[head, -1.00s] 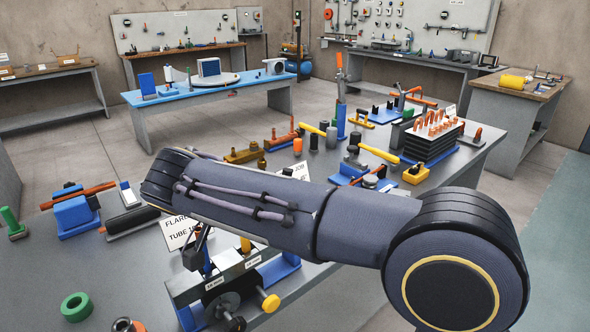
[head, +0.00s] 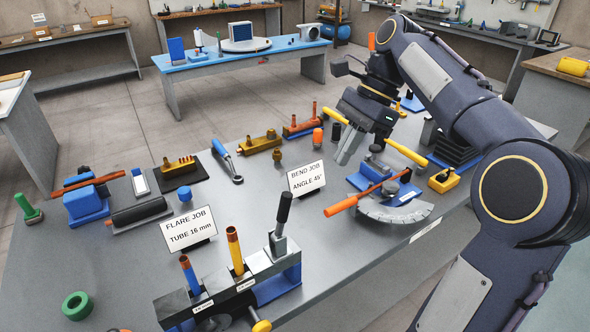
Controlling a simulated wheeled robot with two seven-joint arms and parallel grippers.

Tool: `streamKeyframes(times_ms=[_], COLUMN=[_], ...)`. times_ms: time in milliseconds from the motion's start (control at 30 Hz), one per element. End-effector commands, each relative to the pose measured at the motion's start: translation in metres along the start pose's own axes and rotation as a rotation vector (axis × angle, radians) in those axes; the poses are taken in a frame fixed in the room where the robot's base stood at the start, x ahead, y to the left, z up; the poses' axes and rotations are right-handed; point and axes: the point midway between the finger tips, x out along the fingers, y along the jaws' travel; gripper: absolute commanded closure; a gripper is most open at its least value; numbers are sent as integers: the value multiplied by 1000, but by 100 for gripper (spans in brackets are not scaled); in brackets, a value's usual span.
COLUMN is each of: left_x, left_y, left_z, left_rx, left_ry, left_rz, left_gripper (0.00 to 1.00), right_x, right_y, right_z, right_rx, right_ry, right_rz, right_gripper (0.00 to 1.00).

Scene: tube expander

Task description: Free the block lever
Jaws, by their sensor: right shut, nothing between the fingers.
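The flaring block (head: 225,290) stands at the bench's front edge, a dark and silver bar on a blue base. A black-handled lever (head: 283,215) rises nearly upright from its right end, with nothing touching it. Two tubes stand in the block: one with a blue lower part (head: 189,273) and one yellow (head: 235,252), both with copper-coloured tops. My left gripper is out of view.
A bender (head: 385,190) with orange and yellow handles stands right of the block. Two signs, the flare job card (head: 190,232) and the bend job card (head: 306,179), stand behind the block. A green ring (head: 76,305) lies at left. The bench centre is mostly clear.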

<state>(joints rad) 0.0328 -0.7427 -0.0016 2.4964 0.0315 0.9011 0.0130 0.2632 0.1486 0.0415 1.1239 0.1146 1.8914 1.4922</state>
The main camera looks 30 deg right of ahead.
Motion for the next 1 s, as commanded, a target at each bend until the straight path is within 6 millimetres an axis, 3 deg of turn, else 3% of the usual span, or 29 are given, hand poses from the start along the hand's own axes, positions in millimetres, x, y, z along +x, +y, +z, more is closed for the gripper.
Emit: streamKeyframes(times_ms=[167, 633, 800, 1000], left_x=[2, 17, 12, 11], left_y=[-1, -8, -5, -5], left_z=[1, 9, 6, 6], left_rx=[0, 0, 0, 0], left_ry=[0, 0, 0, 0], left_rz=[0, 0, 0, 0], left_gripper=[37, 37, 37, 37], right_x=[6, 101, 101, 104], right_y=[1, 1, 0, 0], right_z=[-2, -1, 28, 39], right_rx=[13, 13, 9, 11], right_ry=[-19, -16, -16, -15], right_rz=[-8, -4, -7, -7], right_gripper=[100, 100, 100, 100])
